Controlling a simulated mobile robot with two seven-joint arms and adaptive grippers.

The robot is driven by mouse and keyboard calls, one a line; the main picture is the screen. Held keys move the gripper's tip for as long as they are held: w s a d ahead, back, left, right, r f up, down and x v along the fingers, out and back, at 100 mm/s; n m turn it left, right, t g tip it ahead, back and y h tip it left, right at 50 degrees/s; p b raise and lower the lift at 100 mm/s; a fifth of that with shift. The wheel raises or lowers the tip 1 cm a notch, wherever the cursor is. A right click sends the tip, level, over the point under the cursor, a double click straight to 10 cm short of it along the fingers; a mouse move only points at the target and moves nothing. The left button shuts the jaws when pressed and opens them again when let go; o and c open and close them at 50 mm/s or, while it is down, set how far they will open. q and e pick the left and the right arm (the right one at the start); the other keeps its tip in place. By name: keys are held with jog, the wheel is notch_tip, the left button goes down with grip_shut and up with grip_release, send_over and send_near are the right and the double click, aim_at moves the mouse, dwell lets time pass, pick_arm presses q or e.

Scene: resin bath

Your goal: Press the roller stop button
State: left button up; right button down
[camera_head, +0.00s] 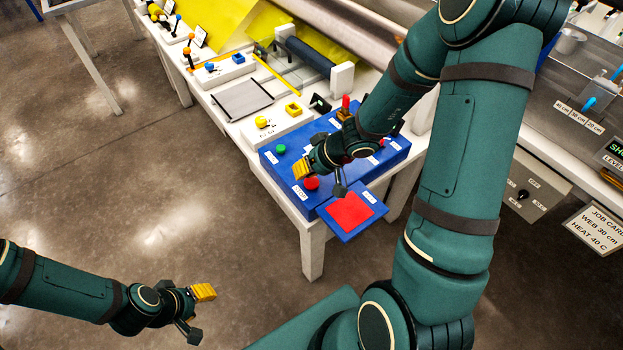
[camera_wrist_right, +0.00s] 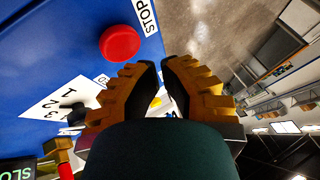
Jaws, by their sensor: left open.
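The blue control box (camera_head: 290,160) stands on the white bench's near end. It carries a red button (camera_head: 311,183) at its front left corner and a green button (camera_head: 281,149) behind it. In the right wrist view the red button (camera_wrist_right: 119,43) sits beside a "STOP" label (camera_wrist_right: 146,15). My right gripper (camera_head: 303,170) hangs over the box close to the red button; contact cannot be told. In its wrist view (camera_wrist_right: 160,78) its fingers are slightly apart and empty, with the button to their left. My left gripper (camera_head: 205,292) is open and empty above the floor.
A red pad on a blue plate (camera_head: 373,197) juts from the box's front. A red-topped lever (camera_head: 346,104) stands at the back. A yellow button (camera_head: 262,122) is on a white block behind. A job card (camera_head: 596,228) hangs at right. The floor at left is clear.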

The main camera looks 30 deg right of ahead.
aim_at(306, 183)
jog(key=shift+r+p, duration=1.3)
jog(key=shift+r, duration=0.95)
jog(key=shift+s+f, duration=0.1)
